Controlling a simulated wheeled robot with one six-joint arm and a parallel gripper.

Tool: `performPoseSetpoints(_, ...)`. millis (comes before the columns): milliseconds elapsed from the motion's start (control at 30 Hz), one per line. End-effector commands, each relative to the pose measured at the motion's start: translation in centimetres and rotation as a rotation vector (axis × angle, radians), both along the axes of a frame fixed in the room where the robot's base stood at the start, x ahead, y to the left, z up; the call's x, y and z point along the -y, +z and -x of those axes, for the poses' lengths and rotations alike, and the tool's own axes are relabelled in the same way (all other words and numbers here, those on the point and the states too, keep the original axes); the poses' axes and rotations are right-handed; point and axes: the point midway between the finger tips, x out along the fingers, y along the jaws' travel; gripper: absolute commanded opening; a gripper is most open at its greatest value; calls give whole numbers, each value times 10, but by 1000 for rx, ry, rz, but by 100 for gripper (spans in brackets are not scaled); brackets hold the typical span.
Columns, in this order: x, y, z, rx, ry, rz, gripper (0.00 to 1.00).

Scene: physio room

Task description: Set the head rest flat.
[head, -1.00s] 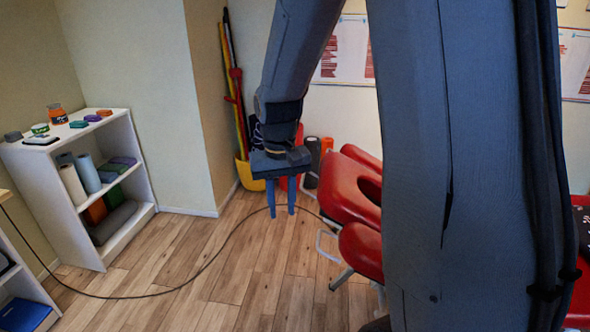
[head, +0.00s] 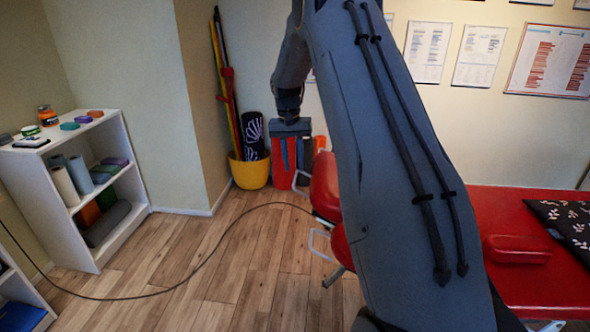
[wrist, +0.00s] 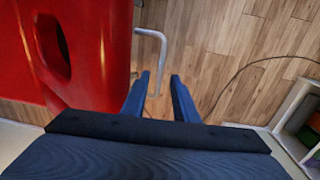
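The red padded head rest (head: 325,187) shows at the left edge of my arm in the head view, mostly hidden behind it. In the wrist view the head rest (wrist: 108,50) fills the left side, with its dark oval face hole. A bent pale metal bar (wrist: 162,48) sticks out from its right side, just beyond my fingertips. My gripper (wrist: 159,82) is open and empty, beside the head rest's edge. In the head view my gripper (head: 292,165) points down, in front of the red roller. The head rest's tilt cannot be judged.
The red treatment table (head: 480,215) extends right behind my arm. A white shelf unit (head: 75,215) stands left. A yellow bin (head: 249,172) and a red roller (head: 282,178) stand by the back wall. A dark cable (head: 205,262) crosses the otherwise clear wooden floor.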

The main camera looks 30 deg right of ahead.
Motion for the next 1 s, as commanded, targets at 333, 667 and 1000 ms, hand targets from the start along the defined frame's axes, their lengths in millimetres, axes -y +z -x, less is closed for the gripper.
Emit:
performPoseSetpoints(333,2,-32,2,1,1,1,27)
performPoseSetpoints(667,2,-34,2,1,1,0,15)
performPoseSetpoints(1000,2,-33,2,1,1,0,0)
